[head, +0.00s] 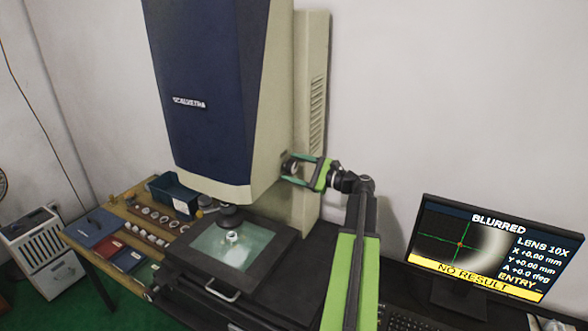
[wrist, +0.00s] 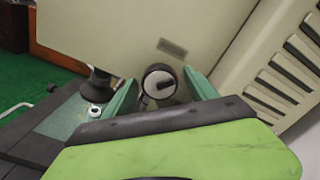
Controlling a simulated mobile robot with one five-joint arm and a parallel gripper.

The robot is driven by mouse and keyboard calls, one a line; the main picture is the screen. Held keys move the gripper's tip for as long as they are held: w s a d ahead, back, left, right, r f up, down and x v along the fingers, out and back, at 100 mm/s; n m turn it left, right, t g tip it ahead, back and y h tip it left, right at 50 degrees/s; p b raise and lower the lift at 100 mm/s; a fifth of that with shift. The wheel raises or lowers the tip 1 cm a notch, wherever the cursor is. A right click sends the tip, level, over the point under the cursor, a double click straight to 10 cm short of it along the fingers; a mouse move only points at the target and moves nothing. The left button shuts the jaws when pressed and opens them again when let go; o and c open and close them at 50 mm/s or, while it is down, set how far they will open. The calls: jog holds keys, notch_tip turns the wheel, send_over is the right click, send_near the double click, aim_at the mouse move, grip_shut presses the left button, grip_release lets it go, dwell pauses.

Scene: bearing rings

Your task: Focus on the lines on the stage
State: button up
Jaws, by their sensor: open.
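The measuring machine has a lit glass stage (head: 255,250) with a small pale ring (head: 232,237) on it, under the dark lens (head: 231,215). The ring also shows in the wrist view (wrist: 96,110). A round dark knob with a light rim (wrist: 160,80) is on the machine's side; it also shows in the head view (head: 289,167). My gripper (head: 300,168) is open at the knob, a green finger on either side in the wrist view. I cannot tell whether they touch it. The monitor (head: 470,245) reads BLURRED, LENS 10X, X and Y +0.00 mm, A +0.0 deg, ENTRY, NO RESULT, with a soft pale band.
A wooden bench (head: 115,215) at left holds rows of rings, coloured folders (head: 92,228) and a dark blue bin (head: 174,195). A keyboard (head: 405,320) lies before the monitor. The machine's vented column (wrist: 285,80) stands close to my gripper's right.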

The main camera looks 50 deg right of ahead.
jog(key=c, duration=1.4)
jog(key=n, duration=0.3)
jog(key=shift+n, duration=2.2)
jog(key=o, duration=1.4)
